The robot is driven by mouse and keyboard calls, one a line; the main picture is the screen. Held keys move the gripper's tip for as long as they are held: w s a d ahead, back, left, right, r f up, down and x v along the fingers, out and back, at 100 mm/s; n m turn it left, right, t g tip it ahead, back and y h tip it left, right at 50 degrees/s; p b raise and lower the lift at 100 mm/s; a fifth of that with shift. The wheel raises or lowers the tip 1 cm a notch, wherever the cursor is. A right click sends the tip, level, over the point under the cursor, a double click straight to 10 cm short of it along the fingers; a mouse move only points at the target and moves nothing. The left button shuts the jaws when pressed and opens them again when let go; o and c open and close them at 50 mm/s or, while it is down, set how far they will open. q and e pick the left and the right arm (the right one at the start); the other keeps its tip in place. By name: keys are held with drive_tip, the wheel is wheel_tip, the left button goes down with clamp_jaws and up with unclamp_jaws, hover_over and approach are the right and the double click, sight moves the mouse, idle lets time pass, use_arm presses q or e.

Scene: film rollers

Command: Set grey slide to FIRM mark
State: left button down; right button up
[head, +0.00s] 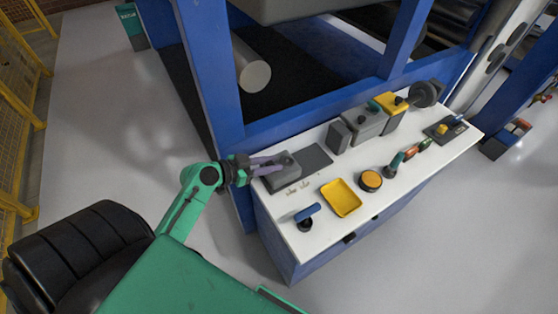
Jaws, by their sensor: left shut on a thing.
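The grey slide (283,177) is a grey block at the left end of the white bench top, with a darker flat plate (315,156) just to its right. My left gripper (270,164) reaches in from the left. Its fingers are shut on the grey slide at its upper part and partly hide it. Small marks (297,188) are printed on the white top in front of the slide. They are too small to read, so I cannot tell which is FIRM. My right gripper is not in view.
A blue machine frame (212,60) stands close behind.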

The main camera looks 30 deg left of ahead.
use_arm(q)
drive_tip(key=shift+s+a, duration=0.15)
drive_tip(key=shift+s, duration=0.15)
drive_tip(key=shift+w, duration=0.2)
drive_tip(key=c, duration=0.6)
unclamp_jaws()
drive_tip(key=shift+c, duration=0.2)
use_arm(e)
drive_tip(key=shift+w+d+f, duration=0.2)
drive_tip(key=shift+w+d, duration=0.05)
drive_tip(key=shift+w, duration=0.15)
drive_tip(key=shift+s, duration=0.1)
use_arm(q)
drive_tip(key=shift+s+a+r, duration=0.1)
drive_tip(key=shift+s+a, duration=0.1)
drive_tip(key=shift+s, duration=0.25)
drive_tip(key=b+v, duration=0.2)
drive_tip(key=v, duration=1.1)
drive_tip(key=shift+r, duration=0.3)
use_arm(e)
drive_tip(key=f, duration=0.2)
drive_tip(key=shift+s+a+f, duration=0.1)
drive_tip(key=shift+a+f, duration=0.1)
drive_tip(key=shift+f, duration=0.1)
use_arm(q)
drive_tip(key=shift+s+a, duration=0.1)
drive_tip(key=shift+a, duration=0.05)
